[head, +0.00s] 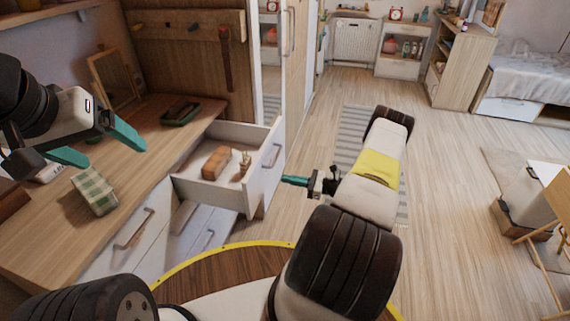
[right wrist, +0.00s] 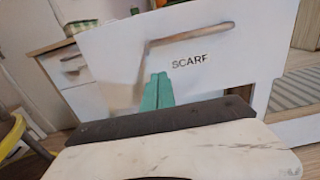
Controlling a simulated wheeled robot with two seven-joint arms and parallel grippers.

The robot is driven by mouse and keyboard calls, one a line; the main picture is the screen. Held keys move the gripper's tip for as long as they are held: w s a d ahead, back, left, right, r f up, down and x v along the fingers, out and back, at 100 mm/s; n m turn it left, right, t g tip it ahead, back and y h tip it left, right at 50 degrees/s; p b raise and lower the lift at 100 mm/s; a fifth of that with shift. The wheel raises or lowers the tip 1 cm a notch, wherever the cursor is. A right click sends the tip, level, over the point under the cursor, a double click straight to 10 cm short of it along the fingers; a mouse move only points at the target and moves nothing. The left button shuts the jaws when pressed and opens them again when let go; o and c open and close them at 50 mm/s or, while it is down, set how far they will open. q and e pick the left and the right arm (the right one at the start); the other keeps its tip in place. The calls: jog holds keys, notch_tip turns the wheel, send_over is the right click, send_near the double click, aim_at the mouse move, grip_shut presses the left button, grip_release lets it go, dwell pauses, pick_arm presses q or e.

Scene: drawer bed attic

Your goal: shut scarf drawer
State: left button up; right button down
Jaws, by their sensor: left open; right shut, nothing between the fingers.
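The scarf drawer (head: 225,193) stands pulled out from the wooden dresser in the head view. It holds a brown block-like item (head: 216,163) and a small twig-like item (head: 245,162). In the right wrist view its white front (right wrist: 220,60) carries the label SCARF and a long bar handle (right wrist: 190,36). My right gripper (head: 284,180) is shut and empty in front of the drawer front, its teal fingers (right wrist: 158,92) pointing at the face below the handle. I cannot tell whether they touch it. My left gripper (head: 95,142) is open above the dresser top, at the left.
The dresser top (head: 140,170) holds a green checked cloth item (head: 94,190) and a dark green tray (head: 180,112). Shut drawers with handles (head: 134,228) lie below. Open floor (head: 450,170) and a striped rug (head: 352,128) lie to the right.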

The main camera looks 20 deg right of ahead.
aim_at(263, 174)
jog(key=x, duration=0.7)
jog(key=shift+w+a, duration=0.1)
jog(key=x, duration=2.9)
jog(key=shift+w, duration=0.1)
jog(key=shift+w+a, duration=0.1)
jog(key=shift+w+a+r, duration=0.1)
jog(key=shift+r, duration=0.05)
